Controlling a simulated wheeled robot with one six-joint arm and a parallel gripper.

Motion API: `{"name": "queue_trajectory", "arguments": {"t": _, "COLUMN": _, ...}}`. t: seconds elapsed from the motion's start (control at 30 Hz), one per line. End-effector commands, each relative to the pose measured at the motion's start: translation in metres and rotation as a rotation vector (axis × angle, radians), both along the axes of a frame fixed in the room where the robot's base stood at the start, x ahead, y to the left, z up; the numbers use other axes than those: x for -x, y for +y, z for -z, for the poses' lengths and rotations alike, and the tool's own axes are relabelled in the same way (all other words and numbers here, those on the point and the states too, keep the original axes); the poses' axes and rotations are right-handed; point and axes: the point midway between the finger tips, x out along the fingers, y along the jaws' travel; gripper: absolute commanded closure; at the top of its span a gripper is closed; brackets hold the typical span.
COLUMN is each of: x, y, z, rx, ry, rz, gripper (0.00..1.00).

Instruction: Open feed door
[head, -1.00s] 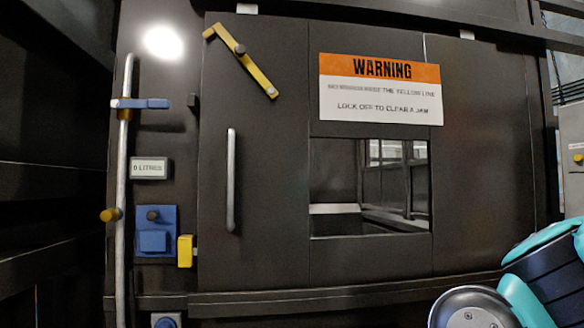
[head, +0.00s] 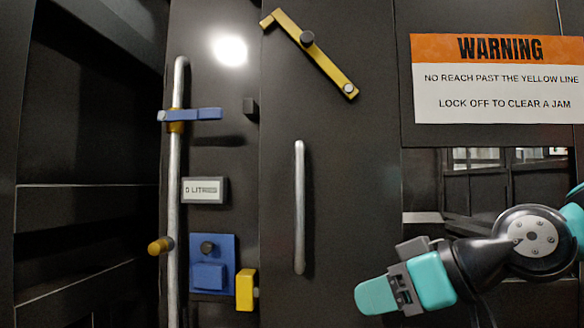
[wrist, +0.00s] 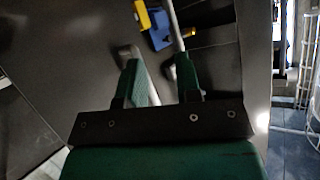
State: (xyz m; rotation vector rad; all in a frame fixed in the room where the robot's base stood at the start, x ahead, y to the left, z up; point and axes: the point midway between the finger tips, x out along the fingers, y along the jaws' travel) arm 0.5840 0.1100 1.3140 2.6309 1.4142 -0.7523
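The dark feed door (head: 350,190) fills the middle of the head view and looks closed. A silver vertical handle (head: 300,208) is on its left part. A yellow latch bar (head: 325,66) lies slanted across the door's upper left, on a dark pivot. A yellow block (head: 245,289) sits at the door's lower left edge. My gripper (head: 378,292) is right of and lower than the handle, apart from it. In the wrist view its two green fingers (wrist: 161,66) are spread with a gap between them. A silver bar (wrist: 175,22) shows beyond them; I cannot tell which bar it is.
Left of the door stand a silver pipe (head: 174,210) with a blue lever (head: 192,114), a small display (head: 205,190) and a blue box (head: 210,276). A warning sign (head: 495,78) and a window (head: 470,182) are on the right. Dark framing (head: 85,200) borders the left.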

Motion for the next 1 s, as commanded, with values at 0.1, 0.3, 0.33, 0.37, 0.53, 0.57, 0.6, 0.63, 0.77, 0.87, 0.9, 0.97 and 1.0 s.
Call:
{"name": "queue_trajectory", "arguments": {"t": 0.1, "x": -0.05, "y": -0.007, "z": -0.084, "rx": -0.161, "ry": -0.234, "rz": 0.019, "gripper": 0.69}}
{"name": "queue_trajectory", "arguments": {"t": 0.3, "x": -0.078, "y": -0.014, "z": -0.135, "rx": -0.278, "ry": -0.408, "rz": 0.036, "gripper": 0.69}}
{"name": "queue_trajectory", "arguments": {"t": 0.33, "x": -0.08, "y": -0.013, "z": -0.137, "rx": -0.282, "ry": -0.412, "rz": 0.036, "gripper": 0.69}}
{"name": "queue_trajectory", "arguments": {"t": 0.37, "x": -0.082, "y": -0.01, "z": -0.137, "rx": -0.284, "ry": -0.414, "rz": 0.037, "gripper": 0.69}}
{"name": "queue_trajectory", "arguments": {"t": 0.53, "x": -0.099, "y": 0.016, "z": -0.139, "rx": -0.283, "ry": -0.409, "rz": 0.033, "gripper": 0.69}}
{"name": "queue_trajectory", "arguments": {"t": 0.57, "x": -0.103, "y": 0.021, "z": -0.139, "rx": -0.283, "ry": -0.408, "rz": 0.033, "gripper": 0.69}}
{"name": "queue_trajectory", "arguments": {"t": 0.6, "x": -0.108, "y": 0.029, "z": -0.139, "rx": -0.282, "ry": -0.409, "rz": 0.033, "gripper": 0.69}}
{"name": "queue_trajectory", "arguments": {"t": 0.63, "x": -0.112, "y": 0.035, "z": -0.139, "rx": -0.282, "ry": -0.409, "rz": 0.033, "gripper": 0.69}}
{"name": "queue_trajectory", "arguments": {"t": 0.77, "x": -0.129, "y": 0.06, "z": -0.139, "rx": -0.281, "ry": -0.409, "rz": 0.033, "gripper": 0.69}}
{"name": "queue_trajectory", "arguments": {"t": 0.87, "x": -0.143, "y": 0.078, "z": -0.139, "rx": -0.282, "ry": -0.408, "rz": 0.034, "gripper": 0.69}}
{"name": "queue_trajectory", "arguments": {"t": 0.9, "x": -0.148, "y": 0.085, "z": -0.139, "rx": -0.28, "ry": -0.408, "rz": 0.035, "gripper": 0.69}}
{"name": "queue_trajectory", "arguments": {"t": 0.97, "x": -0.155, "y": 0.094, "z": -0.139, "rx": -0.281, "ry": -0.408, "rz": 0.036, "gripper": 0.69}}
{"name": "queue_trajectory", "arguments": {"t": 1.0, "x": -0.159, "y": 0.1, "z": -0.138, "rx": -0.28, "ry": -0.409, "rz": 0.036, "gripper": 0.69}}
